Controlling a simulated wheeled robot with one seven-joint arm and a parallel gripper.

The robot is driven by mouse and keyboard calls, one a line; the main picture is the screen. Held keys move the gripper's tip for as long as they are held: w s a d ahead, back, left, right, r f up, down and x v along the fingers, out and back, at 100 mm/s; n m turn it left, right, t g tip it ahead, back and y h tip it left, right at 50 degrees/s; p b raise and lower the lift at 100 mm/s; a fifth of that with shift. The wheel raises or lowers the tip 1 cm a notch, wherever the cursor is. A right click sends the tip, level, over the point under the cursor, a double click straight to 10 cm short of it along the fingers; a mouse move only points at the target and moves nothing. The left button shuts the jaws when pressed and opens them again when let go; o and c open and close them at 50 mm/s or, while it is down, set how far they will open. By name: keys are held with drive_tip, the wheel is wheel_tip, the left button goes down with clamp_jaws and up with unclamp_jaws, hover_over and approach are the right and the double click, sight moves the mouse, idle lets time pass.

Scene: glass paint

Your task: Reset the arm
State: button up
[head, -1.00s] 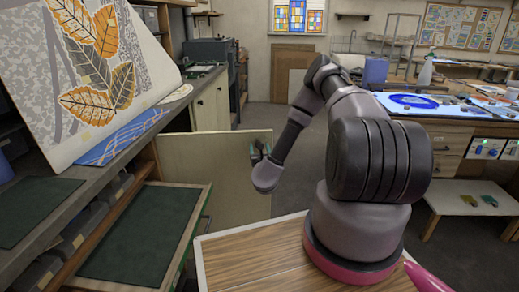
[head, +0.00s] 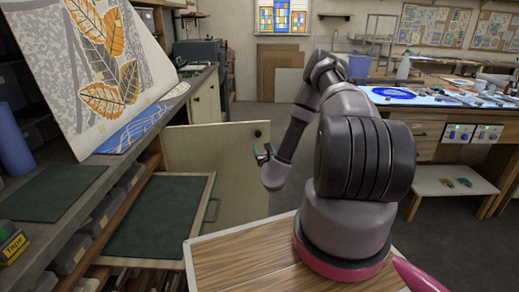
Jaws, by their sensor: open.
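My arm (head: 350,160) stands on my wood-topped base and is bent at the elbow. Its forearm slopes down to the left. My gripper (head: 263,153) is at the forearm's lower end, with its teal-tipped fingers pointing up and apart. It looks open and holds nothing that I can see. It hangs in front of an open cabinet door (head: 205,150), and I cannot tell the gap between them.
An open drawer with a dark green liner (head: 155,215) juts out at the left, below a workbench (head: 60,190) holding a leaf-pattern panel (head: 100,60). A light table (head: 430,96) and a low stool (head: 450,183) stand at the right. Floor shows between them.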

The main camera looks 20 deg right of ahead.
drive_tip(key=shift+s, duration=0.1)
idle(0.3)
drive_tip(key=w+a+r+n+y, duration=0.1)
drive_tip(key=a+r+n+y, duration=0.5)
drive_tip(key=r, duration=0.5)
drive_tip(key=w+a+r+n+y, duration=0.1)
drive_tip(key=a+r+n+y, duration=0.4)
drive_tip(key=a+r+y, duration=0.4)
drive_tip(key=s+a+r+n+g+y, duration=0.6)
drive_tip(key=s+a+r+n+g, duration=0.5)
drive_tip(key=r, duration=0.3)
drive_tip(key=s+r+n+g+h, duration=0.2)
drive_tip(key=s+n+g+h, duration=0.15)
drive_tip(key=s, duration=0.45)
drive_tip(key=s+r+n+g+h, duration=0.25)
drive_tip(key=s+n, duration=0.25)
drive_tip(key=s, duration=0.3)
drive_tip(key=s+d+r+n+t+h, duration=0.3)
drive_tip(key=s+d+r+t+h, duration=0.2)
drive_tip(key=s+d+h, duration=0.4)
drive_tip(key=d+t, duration=0.1)
drive_tip(key=d, duration=0.4)
drive_tip(key=shift+s+d+r+n+t, duration=0.15)
drive_tip(key=shift+s+r+n+t, duration=0.1)
drive_tip(key=shift+n+t, duration=0.1)
